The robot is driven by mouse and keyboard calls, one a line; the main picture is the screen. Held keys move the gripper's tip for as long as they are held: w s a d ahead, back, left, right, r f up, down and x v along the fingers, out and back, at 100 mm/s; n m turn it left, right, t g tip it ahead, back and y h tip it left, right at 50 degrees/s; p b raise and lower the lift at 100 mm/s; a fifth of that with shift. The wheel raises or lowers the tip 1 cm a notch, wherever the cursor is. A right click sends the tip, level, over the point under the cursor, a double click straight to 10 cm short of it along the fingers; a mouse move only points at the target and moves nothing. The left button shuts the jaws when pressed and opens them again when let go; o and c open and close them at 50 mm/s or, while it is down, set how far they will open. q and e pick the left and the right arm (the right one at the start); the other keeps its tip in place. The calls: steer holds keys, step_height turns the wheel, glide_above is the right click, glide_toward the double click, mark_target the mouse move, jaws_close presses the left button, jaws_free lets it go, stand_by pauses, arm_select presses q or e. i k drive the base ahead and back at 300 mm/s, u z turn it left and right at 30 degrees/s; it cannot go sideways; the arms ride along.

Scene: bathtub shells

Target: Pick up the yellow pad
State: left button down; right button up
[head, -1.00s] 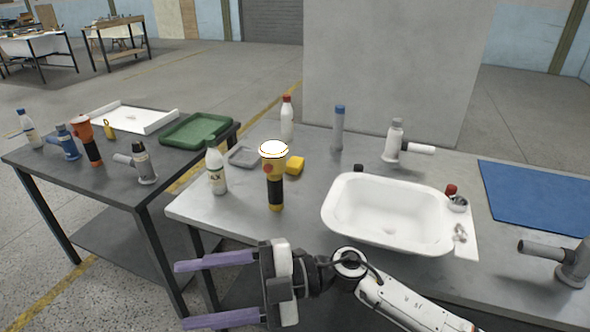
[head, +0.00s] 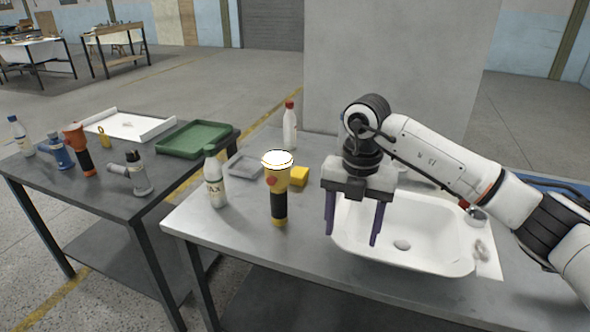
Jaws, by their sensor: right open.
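The yellow pad (head: 299,177) is a small block on the grey table, behind and to the right of the yellow-and-black flashlight (head: 278,194), which hides part of its left side. My right gripper (head: 352,238) is open and empty, its purple fingers pointing down. It hangs to the right of the pad and nearer the camera, over the left edge of the white basin. My left gripper does not show.
The white basin (head: 452,262) fills the table's right part. A white bottle (head: 215,180), a grey tray (head: 244,166) and a red-capped bottle (head: 290,126) stand around the pad. Left, a second table holds a green tray (head: 194,139). The table's front left (head: 240,235) is clear.

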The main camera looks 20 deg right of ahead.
mark_target(300, 175)
steer(key=i, duration=1.3)
